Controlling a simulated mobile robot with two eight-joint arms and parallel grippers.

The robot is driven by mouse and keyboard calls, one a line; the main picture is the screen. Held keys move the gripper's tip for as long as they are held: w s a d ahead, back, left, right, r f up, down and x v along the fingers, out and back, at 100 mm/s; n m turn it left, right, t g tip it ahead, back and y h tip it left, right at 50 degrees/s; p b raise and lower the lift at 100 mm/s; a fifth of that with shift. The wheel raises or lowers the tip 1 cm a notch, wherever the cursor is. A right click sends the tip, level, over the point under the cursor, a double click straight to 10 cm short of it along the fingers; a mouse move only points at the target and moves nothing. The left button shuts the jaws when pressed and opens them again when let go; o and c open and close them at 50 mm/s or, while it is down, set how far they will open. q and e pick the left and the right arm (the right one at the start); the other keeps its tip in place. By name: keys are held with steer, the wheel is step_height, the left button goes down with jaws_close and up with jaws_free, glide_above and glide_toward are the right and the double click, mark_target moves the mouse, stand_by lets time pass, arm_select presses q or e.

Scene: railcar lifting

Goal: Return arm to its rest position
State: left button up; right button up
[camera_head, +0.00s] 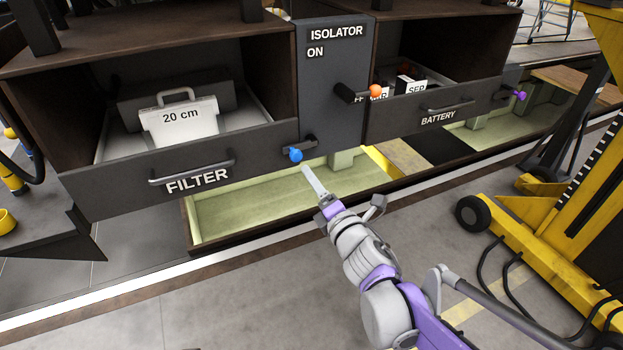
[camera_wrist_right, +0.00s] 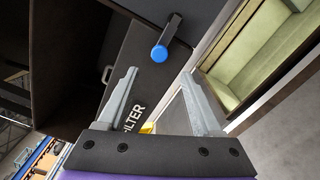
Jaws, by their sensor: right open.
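My right gripper (camera_head: 312,182) is in the middle of the head view, reaching up from the lower right. It is open and empty, just below and to the right of a blue knob (camera_head: 295,154) at the right end of the FILTER drawer front (camera_head: 195,173). In the right wrist view the spread fingers (camera_wrist_right: 158,74) have the blue knob (camera_wrist_right: 159,53) beyond their tips, apart from them. My left gripper is not in view.
The ISOLATOR panel (camera_head: 333,66) carries an orange-tipped lever (camera_head: 376,91). The BATTERY drawer (camera_head: 438,114) has a purple knob (camera_head: 520,95). A yellow wheeled lift (camera_head: 535,236) stands at right. Grey floor lies open in front.

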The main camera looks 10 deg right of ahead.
stand_by(0.3)
steer(key=s+d+f+m+g+h, duration=0.5)
steer(key=s+d+f+m+h, duration=0.25)
steer(key=s+d+m, duration=0.65)
steer(key=s+a+f+m+g+y+p, duration=0.1)
steer(key=s+a+f+m+g+y, duration=0.1)
steer(key=s+f+m+g, duration=0.4)
steer(key=s+a+f+m, duration=0.1)
steer(key=s+f+m, duration=0.4)
steer(key=s+m, duration=0.1)
steer(key=shift+s+a+g, duration=0.15)
steer(key=shift+s+g, duration=0.25)
steer(key=shift+s, duration=0.35)
